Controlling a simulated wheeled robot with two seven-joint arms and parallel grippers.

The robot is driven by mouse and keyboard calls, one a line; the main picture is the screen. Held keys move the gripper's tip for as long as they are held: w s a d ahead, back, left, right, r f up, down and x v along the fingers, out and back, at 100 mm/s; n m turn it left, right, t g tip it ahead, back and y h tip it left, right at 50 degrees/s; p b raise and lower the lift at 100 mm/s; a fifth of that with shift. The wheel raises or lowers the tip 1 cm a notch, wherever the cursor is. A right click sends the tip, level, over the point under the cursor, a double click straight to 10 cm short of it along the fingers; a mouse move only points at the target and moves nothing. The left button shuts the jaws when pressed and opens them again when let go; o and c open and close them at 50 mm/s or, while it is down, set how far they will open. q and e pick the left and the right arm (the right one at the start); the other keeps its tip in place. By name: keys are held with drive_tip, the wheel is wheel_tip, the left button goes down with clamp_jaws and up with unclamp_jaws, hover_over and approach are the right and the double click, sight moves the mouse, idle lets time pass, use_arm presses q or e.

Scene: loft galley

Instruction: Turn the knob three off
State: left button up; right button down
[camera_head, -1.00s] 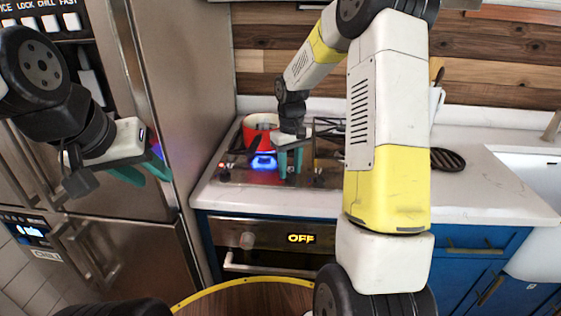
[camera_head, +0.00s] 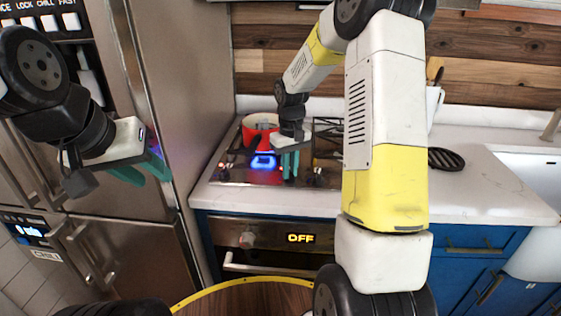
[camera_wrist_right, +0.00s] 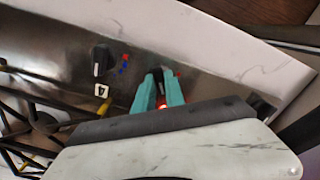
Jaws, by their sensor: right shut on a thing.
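The hob's front panel (camera_head: 258,178) carries the knobs. In the wrist view a dark knob (camera_wrist_right: 155,80) stands between the teal fingertips of my right gripper (camera_wrist_right: 158,86), which is shut on it. A small red light glows just below it. In the head view my right gripper (camera_head: 290,164) points down at the panel, and its fingers hide that knob. Another black knob with a white mark (camera_wrist_right: 100,60) is beside it in the wrist view. I cannot read the number of the held knob. My left gripper (camera_head: 143,172) is open and empty before the fridge.
A red pot (camera_head: 259,124) stands at the back left of the hob, above a blue-lit display (camera_head: 263,162). The oven below shows OFF (camera_head: 300,238). The fridge (camera_head: 160,100) is close on the left.

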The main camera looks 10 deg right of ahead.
drive_tip(key=shift+m, duration=3.1)
drive_tip(key=c, duration=1.4)
unclamp_jaws()
drive_tip(key=shift+r, duration=0.1)
wheel_tip(320, 180, up, 7)
drive_tip(key=shift+r, duration=0.35)
